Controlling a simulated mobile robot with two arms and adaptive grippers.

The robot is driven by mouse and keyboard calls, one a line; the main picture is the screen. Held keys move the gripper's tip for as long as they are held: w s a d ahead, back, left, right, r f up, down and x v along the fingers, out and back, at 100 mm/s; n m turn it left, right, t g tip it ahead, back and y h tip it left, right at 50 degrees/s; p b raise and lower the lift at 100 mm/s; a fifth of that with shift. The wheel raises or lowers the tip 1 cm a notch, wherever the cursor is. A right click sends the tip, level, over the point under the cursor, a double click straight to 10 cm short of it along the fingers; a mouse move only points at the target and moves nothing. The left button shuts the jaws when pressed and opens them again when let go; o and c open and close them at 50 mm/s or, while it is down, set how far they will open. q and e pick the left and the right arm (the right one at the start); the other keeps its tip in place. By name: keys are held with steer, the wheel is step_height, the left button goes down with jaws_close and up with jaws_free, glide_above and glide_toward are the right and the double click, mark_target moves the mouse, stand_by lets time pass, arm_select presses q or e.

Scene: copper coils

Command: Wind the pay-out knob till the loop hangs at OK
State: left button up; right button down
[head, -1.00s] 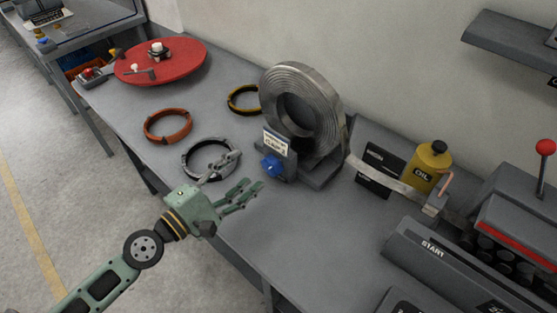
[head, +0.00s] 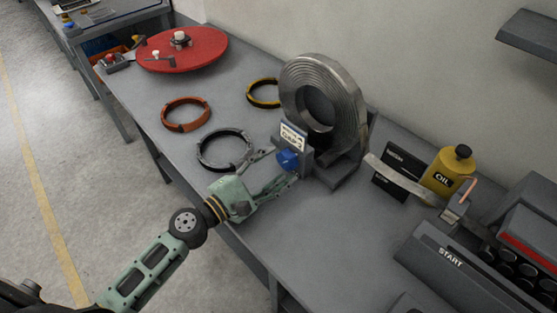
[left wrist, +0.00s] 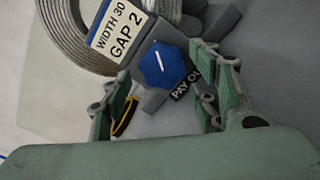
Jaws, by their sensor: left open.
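The blue pay-out knob (head: 288,160) sits at the front of the coil stand, below a white card; in the left wrist view the knob (left wrist: 163,67) carries a white line, with a PAY OUT label beside it. My left gripper (head: 283,167) is open, its fingers on either side of the knob; contact cannot be told. A grey metal coil (head: 322,105) stands upright on the stand. Its strip (head: 402,180) runs right past a black panel (head: 386,184) toward the machine. The panel's lettering is too small to read, and no OK mark can be made out. My right gripper is out of view.
A yellow oil can (head: 448,172) stands behind the strip. The START machine (head: 452,258) fills the right. Orange (head: 186,114), black (head: 226,150) and yellow-black rings (head: 263,93) lie left of the coil. A red disc (head: 182,50) is farther back. The bench front is clear.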

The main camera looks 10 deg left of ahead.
arm_select(q)
steer(key=shift+x, duration=0.85)
steer(key=shift+d, duration=0.1)
steer(key=shift+r, duration=0.1)
steer(key=c, duration=1.1)
steer(key=shift+m+b, duration=0.6)
steer(key=shift+m, duration=0.5)
steer(key=shift+r+m, duration=0.1)
steer(key=shift+m, duration=0.7)
